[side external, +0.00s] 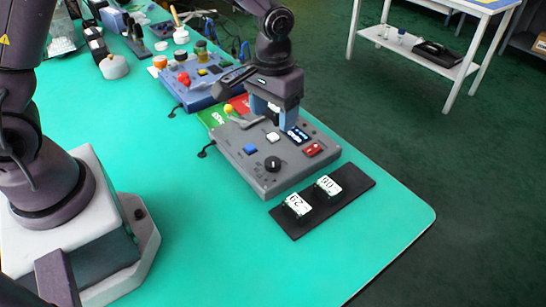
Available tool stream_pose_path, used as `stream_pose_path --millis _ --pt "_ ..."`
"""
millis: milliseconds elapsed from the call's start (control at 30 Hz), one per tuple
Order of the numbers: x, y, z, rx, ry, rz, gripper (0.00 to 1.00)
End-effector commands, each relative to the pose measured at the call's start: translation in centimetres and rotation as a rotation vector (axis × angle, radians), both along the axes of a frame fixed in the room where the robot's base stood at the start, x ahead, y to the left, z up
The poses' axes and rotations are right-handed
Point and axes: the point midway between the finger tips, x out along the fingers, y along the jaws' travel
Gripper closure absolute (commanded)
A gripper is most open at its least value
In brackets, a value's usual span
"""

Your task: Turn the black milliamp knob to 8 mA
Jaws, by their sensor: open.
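The black milliamp knob (272,163) sits on the top face of a grey control box (262,183), toward its front corner. Its pointer and scale are too small to read. My gripper (273,122) hangs pointing down over the back part of the same box, behind the knob and apart from it. The gripper is open, and no object shows between its fingers. A small dark display (297,134) stands on the box just right of the gripper, its reading not legible.
A black tray (347,188) with two white-labelled pieces lies in front. A blue box (196,93) stands behind. The mat's right front is clear.

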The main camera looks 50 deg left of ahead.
Motion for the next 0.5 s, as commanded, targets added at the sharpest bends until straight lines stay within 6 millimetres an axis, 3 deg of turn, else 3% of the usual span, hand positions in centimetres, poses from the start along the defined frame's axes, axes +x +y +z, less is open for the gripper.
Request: stream_pose_path --millis 500 --pt "-0.2 0.0 -9.7 0.001 0.007 -0.001 0.37"
